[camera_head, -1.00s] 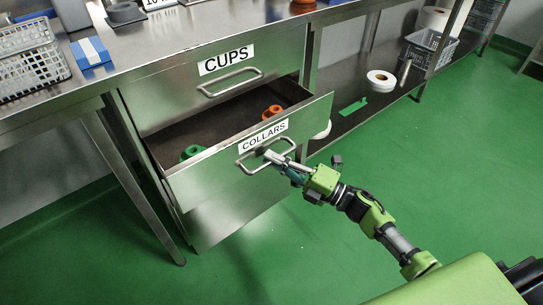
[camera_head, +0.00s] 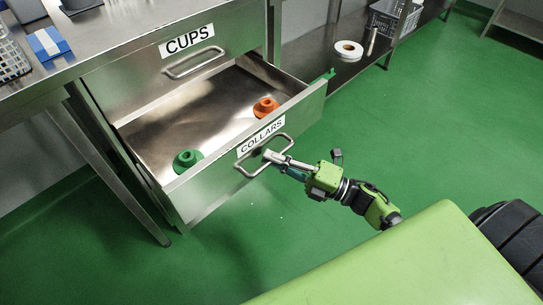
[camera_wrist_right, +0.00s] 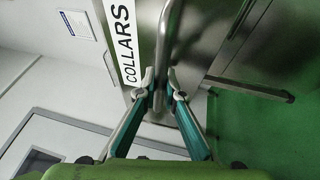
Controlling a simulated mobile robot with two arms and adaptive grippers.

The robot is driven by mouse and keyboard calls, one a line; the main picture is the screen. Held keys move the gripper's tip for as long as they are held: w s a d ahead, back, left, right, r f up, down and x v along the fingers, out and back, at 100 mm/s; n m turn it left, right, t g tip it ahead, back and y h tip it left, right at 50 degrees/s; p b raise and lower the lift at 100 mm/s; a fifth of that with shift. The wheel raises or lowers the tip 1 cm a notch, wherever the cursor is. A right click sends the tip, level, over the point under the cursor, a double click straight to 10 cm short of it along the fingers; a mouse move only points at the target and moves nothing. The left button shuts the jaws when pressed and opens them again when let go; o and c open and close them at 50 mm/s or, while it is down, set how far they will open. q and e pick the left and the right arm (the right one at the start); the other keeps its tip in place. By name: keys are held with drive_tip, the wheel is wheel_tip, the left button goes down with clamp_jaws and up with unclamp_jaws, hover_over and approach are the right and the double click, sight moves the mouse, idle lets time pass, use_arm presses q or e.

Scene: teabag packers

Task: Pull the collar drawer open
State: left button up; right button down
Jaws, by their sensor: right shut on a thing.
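The collar drawer (camera_head: 222,182), labelled COLLARS, stands well out from the steel bench. A green collar (camera_head: 187,160) and an orange collar (camera_head: 265,107) lie inside it near the front panel. My right gripper (camera_head: 268,156) is at the drawer's bar handle (camera_head: 247,171), with its fingers shut on the bar. The right wrist view shows the two fingertips (camera_wrist_right: 160,92) on either side of the handle bar (camera_wrist_right: 163,45), beside the COLLARS label. My left gripper is not in view.
The CUPS drawer (camera_head: 195,62) above is closed. A lower shelf at right holds a white tape roll (camera_head: 347,50) and a grey basket (camera_head: 396,17). The green floor (camera_head: 440,130) on the right is clear.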

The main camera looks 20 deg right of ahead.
drive_tip(key=c, duration=2.1)
unclamp_jaws()
drive_tip(key=shift+c, duration=0.2)
drive_tip(key=shift+s, duration=0.1)
drive_tip(key=v, duration=1.2)
drive_tip(key=shift+f, duration=0.15)
